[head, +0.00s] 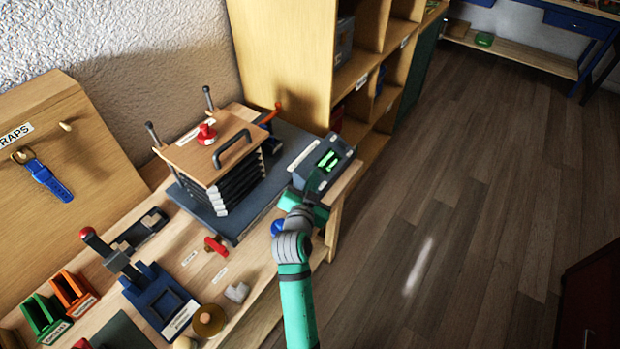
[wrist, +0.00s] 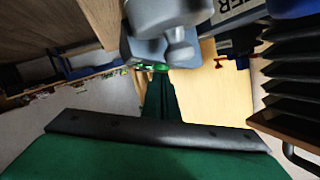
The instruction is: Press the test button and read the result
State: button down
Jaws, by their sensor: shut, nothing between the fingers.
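The tester (head: 341,172) is a dark grey box with a sloped face at the right end of the bench. Its display (head: 327,161) is lit with green marks, too small to read. My gripper (head: 318,206) is at the near side of the tester, shut and empty. Its green fingers (wrist: 158,85) point towards the tester in the wrist view. I cannot make out the test button, or tell whether the fingers touch the tester.
A clamped stack (head: 235,188) of black layers under a wooden top with a black handle stands left of the tester on a grey mat (head: 290,140). A wooden shelf (head: 365,65) rises behind. Small tools and holders fill the near bench.

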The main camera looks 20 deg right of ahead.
jog(key=shift+a+f+y, duration=0.3)
jog(key=shift+f, duration=0.3)
jog(key=r, duration=0.1)
jog(key=d+r, duration=0.1)
jog(key=r, duration=0.2)
jog(key=shift+s+d+r, duration=0.3)
jog(key=shift+s+r, duration=0.05)
jog(key=shift+r, duration=0.05)
jog(key=v, duration=1)
jog(key=shift+s, duration=0.2)
